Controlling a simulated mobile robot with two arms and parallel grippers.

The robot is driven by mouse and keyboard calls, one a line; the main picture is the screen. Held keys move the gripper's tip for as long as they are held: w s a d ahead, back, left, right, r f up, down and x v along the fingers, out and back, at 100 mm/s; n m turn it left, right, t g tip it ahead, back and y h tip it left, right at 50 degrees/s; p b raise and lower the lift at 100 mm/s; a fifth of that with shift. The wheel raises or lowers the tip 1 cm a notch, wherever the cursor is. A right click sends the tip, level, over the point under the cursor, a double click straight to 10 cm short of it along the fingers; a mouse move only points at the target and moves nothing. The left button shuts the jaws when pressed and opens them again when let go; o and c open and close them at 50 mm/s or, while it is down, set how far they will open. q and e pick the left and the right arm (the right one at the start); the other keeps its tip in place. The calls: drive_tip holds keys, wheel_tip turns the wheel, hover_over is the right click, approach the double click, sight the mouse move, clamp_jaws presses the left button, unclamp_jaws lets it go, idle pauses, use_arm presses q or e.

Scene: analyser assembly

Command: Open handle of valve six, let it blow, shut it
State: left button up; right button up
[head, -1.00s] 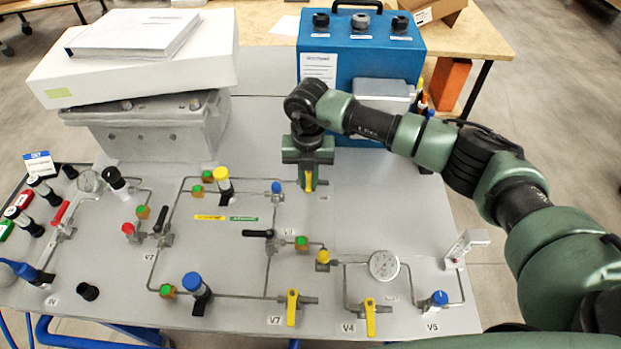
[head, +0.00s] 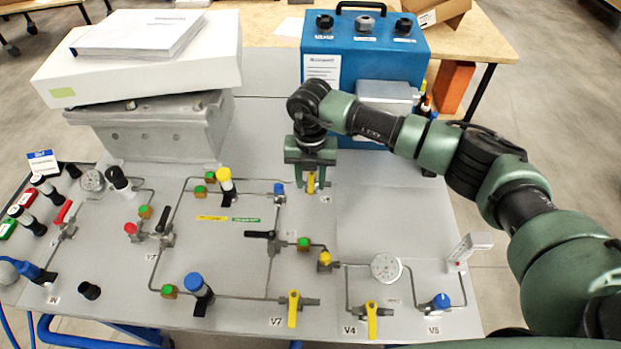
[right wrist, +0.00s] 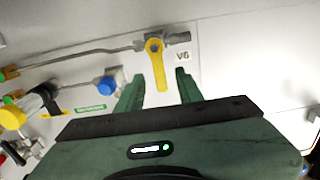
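The yellow handle of valve six (head: 311,184) is on the panel below the blue box. In the right wrist view the yellow handle (right wrist: 157,66) is beside the V6 label (right wrist: 183,56) and lies crosswise to its pipe. My right gripper (head: 313,184) points down over it. In the right wrist view the right gripper (right wrist: 159,88) is open, with one finger on each side of the handle's free end and a gap on both sides. Whether the fingertips are level with the handle is hard to tell. My left gripper is not in view.
The blue box (head: 364,58) stands close behind the right gripper. Other yellow handles, V7 (head: 293,308) and V4 (head: 371,318), sit along the front edge. A gauge (head: 386,267) and several pipes lie between. The panel right of valve six (head: 385,215) is bare.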

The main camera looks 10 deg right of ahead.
sight(310, 186)
wheel_tip(310, 186, up, 8)
drive_tip(key=b, duration=0.1)
drive_tip(key=shift+f+b, duration=0.15)
drive_tip(key=shift+b, duration=0.2)
idle(1.2)
